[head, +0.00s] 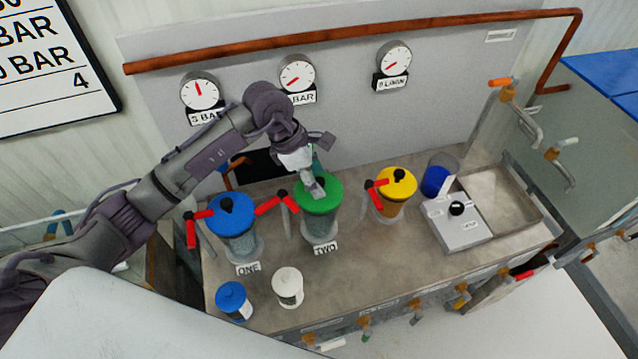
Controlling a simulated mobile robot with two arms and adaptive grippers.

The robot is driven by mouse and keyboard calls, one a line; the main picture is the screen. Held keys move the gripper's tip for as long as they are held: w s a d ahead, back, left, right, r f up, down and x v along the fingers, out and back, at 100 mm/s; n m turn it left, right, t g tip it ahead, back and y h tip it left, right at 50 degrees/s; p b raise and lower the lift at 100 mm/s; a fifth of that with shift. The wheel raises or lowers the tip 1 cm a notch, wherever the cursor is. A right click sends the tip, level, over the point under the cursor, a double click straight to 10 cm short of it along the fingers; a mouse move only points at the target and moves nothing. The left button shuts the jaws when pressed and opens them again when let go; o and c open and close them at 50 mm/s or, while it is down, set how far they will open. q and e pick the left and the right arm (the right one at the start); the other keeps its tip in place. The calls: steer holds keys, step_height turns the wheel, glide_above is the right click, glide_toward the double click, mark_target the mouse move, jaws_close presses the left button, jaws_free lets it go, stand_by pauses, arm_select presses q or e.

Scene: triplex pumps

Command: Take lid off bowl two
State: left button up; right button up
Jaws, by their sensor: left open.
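Bowl two (320,225) is a clear container on the bench behind the label TWO. Its green lid (320,197) is seated on top, with a red-handled valve beside it on the left. My left gripper (316,188) is at the lid from above and behind, its fingers open and over the lid's top centre. One finger hides the middle of the lid, so I cannot tell whether the fingers touch its knob. My right gripper does not show.
Bowl one with a blue lid (228,207) stands left, a yellow-lidded bowl (398,184) right. A blue-capped jar (233,300) and a white jar (287,288) stand in front. A grey control box (462,225) and a sink (500,195) are at right. Gauges and a copper pipe (350,33) are behind.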

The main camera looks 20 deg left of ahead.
arm_select(q)
steer(key=shift+w+d+f, duration=0.1)
steer(key=shift+d+f, duration=0.15)
steer(key=shift+f, duration=0.35)
jaws_close()
steer(key=shift+r, duration=0.2)
